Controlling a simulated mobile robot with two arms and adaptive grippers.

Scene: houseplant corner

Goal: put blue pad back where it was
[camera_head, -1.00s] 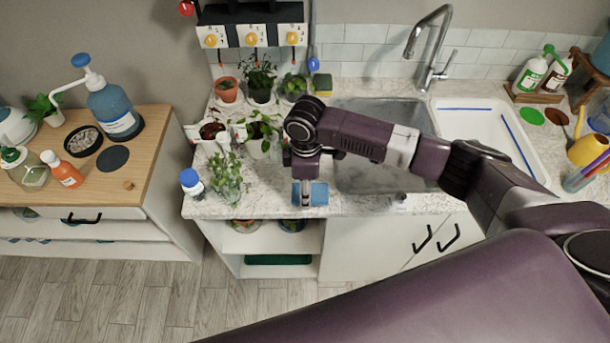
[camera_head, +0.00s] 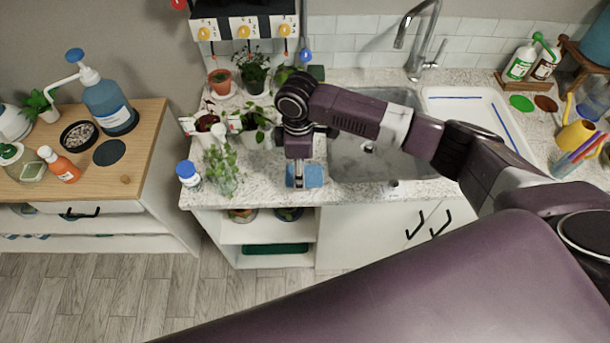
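The blue pad (camera_head: 314,175) is near the front edge of the marble counter, just left of the sink. My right gripper (camera_head: 299,182) reaches down to it from above, with a finger across the pad's left part. The pad moves along with the gripper, so the gripper appears shut on it. I cannot tell clearly whether the pad touches the counter or is slightly above it. My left gripper is not in view.
Potted plants (camera_head: 224,168) and a blue-capped white bottle (camera_head: 188,174) stand left of the pad. The sink (camera_head: 375,160) lies right of it, partly behind my arm. A wooden side table (camera_head: 140,150) holds bottles and a dark round mat (camera_head: 109,152).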

